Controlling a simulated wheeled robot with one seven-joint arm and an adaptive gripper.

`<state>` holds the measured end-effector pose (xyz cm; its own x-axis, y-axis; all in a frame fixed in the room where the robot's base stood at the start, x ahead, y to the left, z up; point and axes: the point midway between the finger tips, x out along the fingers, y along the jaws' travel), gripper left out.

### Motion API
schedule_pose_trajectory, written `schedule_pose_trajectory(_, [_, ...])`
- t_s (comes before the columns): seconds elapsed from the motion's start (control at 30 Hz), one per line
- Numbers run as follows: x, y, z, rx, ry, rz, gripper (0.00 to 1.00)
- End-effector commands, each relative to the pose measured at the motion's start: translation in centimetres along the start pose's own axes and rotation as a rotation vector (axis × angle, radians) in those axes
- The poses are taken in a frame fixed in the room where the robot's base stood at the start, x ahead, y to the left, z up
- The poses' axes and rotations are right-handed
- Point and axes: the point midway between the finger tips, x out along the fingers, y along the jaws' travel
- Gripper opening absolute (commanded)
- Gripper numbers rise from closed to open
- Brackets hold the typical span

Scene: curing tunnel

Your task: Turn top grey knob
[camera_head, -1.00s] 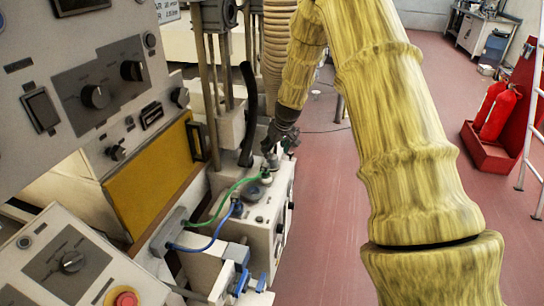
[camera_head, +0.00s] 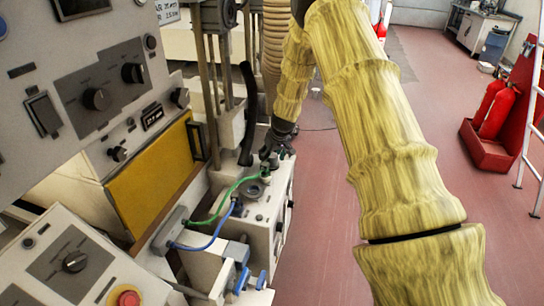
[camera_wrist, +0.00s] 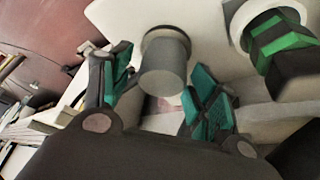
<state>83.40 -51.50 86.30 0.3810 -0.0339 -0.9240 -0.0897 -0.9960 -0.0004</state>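A grey cylindrical knob (camera_wrist: 165,68) stands out from a pale surface in the middle of the wrist view. My gripper (camera_wrist: 160,88) is open, with one teal-padded finger to the left of the knob and one to the right. Gaps show between the pads and the knob, and I cannot make out any contact. In the head view my gripper (camera_head: 275,152) is small, at the far end of the top of a white box (camera_head: 262,222). The knob cannot be made out there, hidden at or behind the gripper.
A green cable (camera_head: 228,192) and a blue cable (camera_head: 208,244) run to connectors on the box top close to my gripper. A dark curved handle (camera_head: 248,115) stands just left of it. A control panel (camera_head: 100,85) fills the left.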

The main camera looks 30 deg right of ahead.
Motion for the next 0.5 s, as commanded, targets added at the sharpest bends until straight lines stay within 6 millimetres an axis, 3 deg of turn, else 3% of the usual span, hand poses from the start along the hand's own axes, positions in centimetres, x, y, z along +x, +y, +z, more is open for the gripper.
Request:
schedule_pose_trajectory(0.03, [-0.01, 0.0, 0.0, 0.0, 0.0, 0.0, 0.47])
schedule_pose_trajectory(0.2, [-0.01, 0.01, 0.01, 0.0, 0.0, 0.0, 0.17])
schedule_pose_trajectory(0.5, [-0.08, 0.01, -0.03, 0.022, 0.0, 0.01, 0.18])
